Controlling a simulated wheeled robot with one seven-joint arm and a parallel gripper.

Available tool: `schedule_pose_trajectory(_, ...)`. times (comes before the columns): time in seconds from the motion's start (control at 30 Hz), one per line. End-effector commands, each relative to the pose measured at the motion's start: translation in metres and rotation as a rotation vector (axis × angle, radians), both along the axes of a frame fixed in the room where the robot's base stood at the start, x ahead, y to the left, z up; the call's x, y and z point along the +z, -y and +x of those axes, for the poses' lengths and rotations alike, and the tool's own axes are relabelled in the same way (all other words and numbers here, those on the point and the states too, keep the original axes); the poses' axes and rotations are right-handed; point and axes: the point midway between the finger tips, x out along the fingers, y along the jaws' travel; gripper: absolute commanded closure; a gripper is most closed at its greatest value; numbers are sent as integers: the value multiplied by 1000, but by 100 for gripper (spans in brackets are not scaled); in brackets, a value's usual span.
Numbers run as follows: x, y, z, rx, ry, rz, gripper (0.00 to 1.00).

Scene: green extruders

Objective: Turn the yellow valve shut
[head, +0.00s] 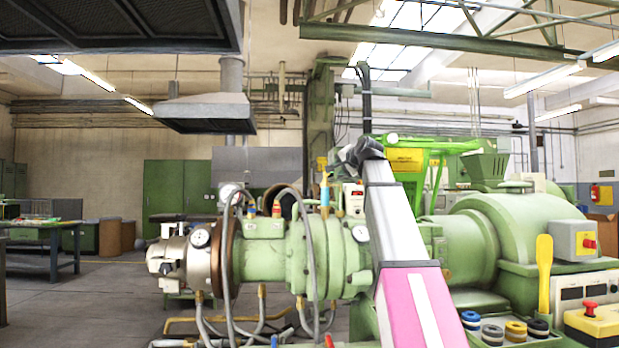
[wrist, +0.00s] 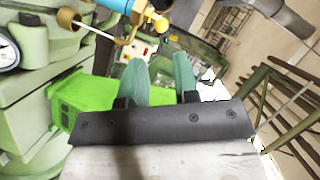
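A yellow valve handle (head: 322,163) stands upright above a blue fitting (head: 325,195) on top of the green extruder barrel (head: 270,255) in the head view. In the wrist view a yellow part (wrist: 141,12) with the blue fitting (wrist: 180,12) shows at the top edge, beyond my fingers and partly cut off. My gripper (wrist: 160,78) has two teal fingers apart with nothing between them. In the head view the dark gripper end (head: 358,150) is up to the right of the yellow handle, not visibly touching it; its fingers are not clear there.
A bright green box (wrist: 85,98) is left of my fingers in the wrist view. Grey hoses (head: 310,245) loop around the barrel. A yellow paddle (head: 545,262) and a red-button box (head: 592,325) are at the right.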

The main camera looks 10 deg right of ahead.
Motion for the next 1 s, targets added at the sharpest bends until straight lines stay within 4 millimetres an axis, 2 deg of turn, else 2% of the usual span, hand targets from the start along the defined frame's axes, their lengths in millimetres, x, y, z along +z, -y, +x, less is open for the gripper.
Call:
schedule_pose_trajectory(0.27,-2,-3,11,0,-1,0,72)
schedule_pose_trajectory(0.47,-7,-12,36,0,-1,0,72)
schedule_pose_trajectory(0.8,-19,-30,89,1,-1,0,72)
schedule_pose_trajectory(1.0,-23,-34,100,0,0,0,72)
